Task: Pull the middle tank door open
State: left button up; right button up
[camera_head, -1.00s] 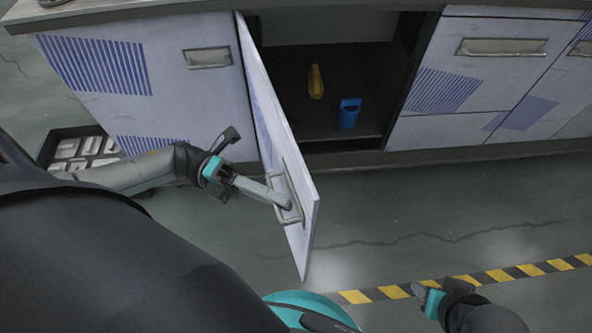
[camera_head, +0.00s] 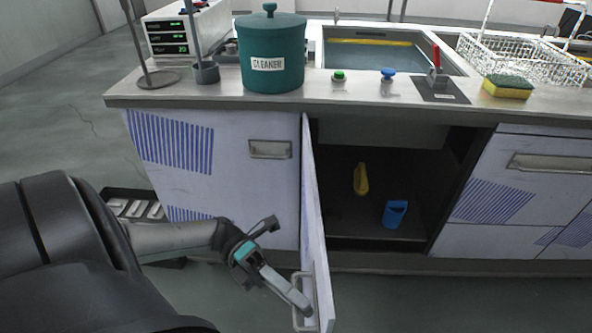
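The middle tank door (camera_head: 313,220) is a pale panel hinged at its left edge. It stands wide open, swung out towards me and seen nearly edge-on. Its metal handle (camera_head: 304,299) is low in the picture, on the door's outer face. My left gripper (camera_head: 303,306) is at this handle, its grey fingers lined up as one bar and apparently shut on it. The grip itself is partly hidden. The open cabinet (camera_head: 348,222) holds a yellow bottle (camera_head: 361,180) and a blue container (camera_head: 395,214). My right gripper is out of view.
On the counter (camera_head: 220,102) stand a green cleaner pot (camera_head: 271,55), a display unit (camera_head: 180,35), a green button (camera_head: 339,76), a blue knob (camera_head: 387,75), a red lever (camera_head: 436,58), a sponge (camera_head: 508,86) and a wire basket (camera_head: 525,58). A floor tray (camera_head: 132,207) is at left.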

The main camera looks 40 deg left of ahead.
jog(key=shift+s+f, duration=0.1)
pick_arm(q)
jog(key=a+f+b, duration=0.2)
jog(key=a+b, duration=0.2)
jog(key=a, duration=1.1)
jog(key=shift+b, duration=0.4)
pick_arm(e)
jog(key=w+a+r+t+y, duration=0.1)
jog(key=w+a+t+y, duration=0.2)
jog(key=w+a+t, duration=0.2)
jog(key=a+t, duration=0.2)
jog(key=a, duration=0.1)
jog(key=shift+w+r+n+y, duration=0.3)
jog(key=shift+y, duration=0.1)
pick_arm(q)
jog(key=shift+w+a, duration=0.1)
